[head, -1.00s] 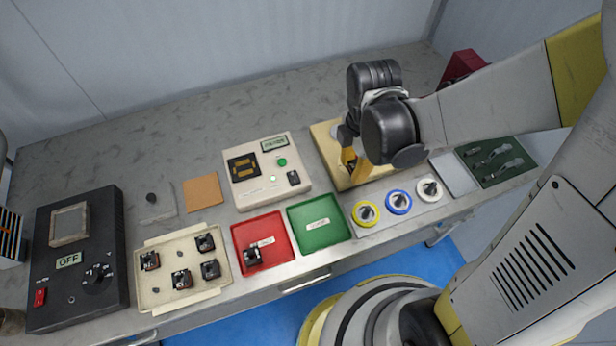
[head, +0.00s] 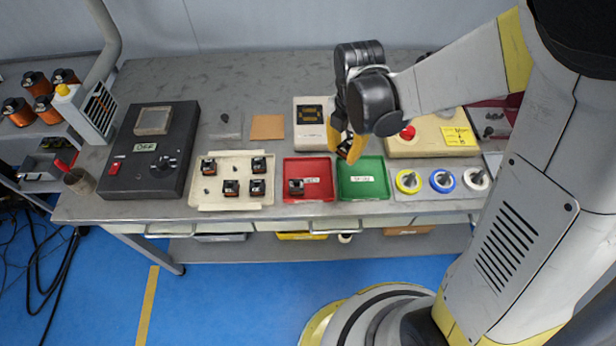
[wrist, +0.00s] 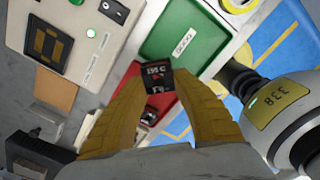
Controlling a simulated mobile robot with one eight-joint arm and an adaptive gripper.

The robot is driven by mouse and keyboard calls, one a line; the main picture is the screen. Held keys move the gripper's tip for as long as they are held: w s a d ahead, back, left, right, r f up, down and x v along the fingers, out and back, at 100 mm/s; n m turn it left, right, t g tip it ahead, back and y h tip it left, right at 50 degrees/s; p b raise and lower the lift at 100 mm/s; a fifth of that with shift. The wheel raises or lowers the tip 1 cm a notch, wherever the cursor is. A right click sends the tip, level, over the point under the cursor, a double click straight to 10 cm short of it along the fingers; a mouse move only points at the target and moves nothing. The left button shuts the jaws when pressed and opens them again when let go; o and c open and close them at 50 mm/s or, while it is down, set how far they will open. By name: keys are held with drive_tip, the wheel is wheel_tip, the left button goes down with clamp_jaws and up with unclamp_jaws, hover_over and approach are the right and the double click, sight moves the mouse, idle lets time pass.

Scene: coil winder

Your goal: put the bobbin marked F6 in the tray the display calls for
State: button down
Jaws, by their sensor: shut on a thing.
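My gripper (head: 345,146) is shut on a small black bobbin, held in the air near the back edge of the green tray (head: 372,189). In the wrist view the bobbin (wrist: 157,76) sits between the yellow fingertips; its marking starts with F, the rest is hard to read. The green tray is empty and has a white label, which looks like GOOD in the wrist view. The red tray (head: 319,171) beside it holds one bobbin (head: 296,185).
A cream tray (head: 221,203) with several bobbins is left of the red tray. Yellow, blue and white round items (head: 442,181) stand right of the green tray. A black control box (head: 150,150) reading OFF is at left. A cream box with a red button (head: 408,132) is behind right.

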drive_tip(key=b, duration=0.2)
hover_over(316, 173)
wheel_tip(316, 173, down, 4)
drive_tip(key=shift+f, duration=0.1)
drive_tip(key=shift+s+f+b, duration=0.1)
drive_tip(key=shift+f+b, duration=0.8)
drive_tip(key=shift+f, duration=0.95)
drive_tip(key=shift+f, duration=0.25)
drive_tip(key=c, duration=1.4)
unclamp_jaws()
drive_tip(key=shift+r, duration=0.1)
